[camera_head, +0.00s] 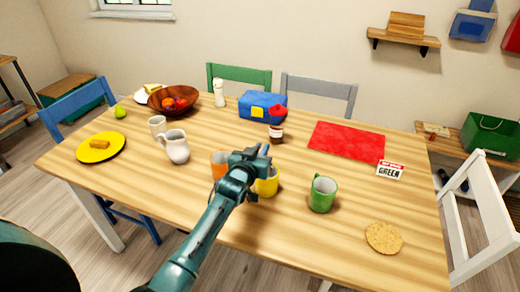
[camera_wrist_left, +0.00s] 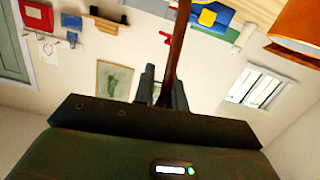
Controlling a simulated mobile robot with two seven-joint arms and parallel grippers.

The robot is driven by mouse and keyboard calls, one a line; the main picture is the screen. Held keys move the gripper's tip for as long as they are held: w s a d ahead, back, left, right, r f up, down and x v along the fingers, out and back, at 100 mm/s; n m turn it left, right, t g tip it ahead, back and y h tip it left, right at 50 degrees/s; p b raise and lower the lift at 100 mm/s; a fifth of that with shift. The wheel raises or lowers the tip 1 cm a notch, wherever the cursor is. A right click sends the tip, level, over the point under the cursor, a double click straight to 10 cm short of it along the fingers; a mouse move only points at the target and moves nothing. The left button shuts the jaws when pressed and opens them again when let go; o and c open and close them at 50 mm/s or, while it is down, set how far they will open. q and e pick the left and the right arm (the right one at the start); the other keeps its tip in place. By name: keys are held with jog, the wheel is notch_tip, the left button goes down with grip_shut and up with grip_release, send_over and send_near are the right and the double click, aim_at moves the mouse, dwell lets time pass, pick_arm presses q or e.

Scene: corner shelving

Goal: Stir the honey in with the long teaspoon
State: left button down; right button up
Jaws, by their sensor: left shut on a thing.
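My left gripper (camera_head: 256,156) is above the table, over the orange and yellow mugs. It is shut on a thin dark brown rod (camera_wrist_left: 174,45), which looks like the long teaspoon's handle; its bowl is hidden. The orange mug (camera_head: 219,160) is partly hidden behind the gripper, and an orange surface shows in the wrist view (camera_wrist_left: 297,25). The yellow mug (camera_head: 267,187) is just below and right of the gripper. The green mug (camera_head: 322,194) stands further right. A small dark jar with a pale label (camera_head: 276,133) stands behind the gripper; its contents are unclear. My right gripper is out of view.
A white jug (camera_head: 177,148) and white cup (camera_head: 158,125) stand left.

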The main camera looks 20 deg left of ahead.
pick_arm(q)
notch_tip(320, 180, up, 9)
jog(key=s+a+p, duration=0.1)
jog(key=p, duration=0.2)
jog(key=shift+s, duration=0.3)
dwell(0.4)
jog(key=shift+r, duration=0.1)
dwell(0.7)
notch_tip(320, 180, up, 5)
dwell(0.5)
dwell(0.4)
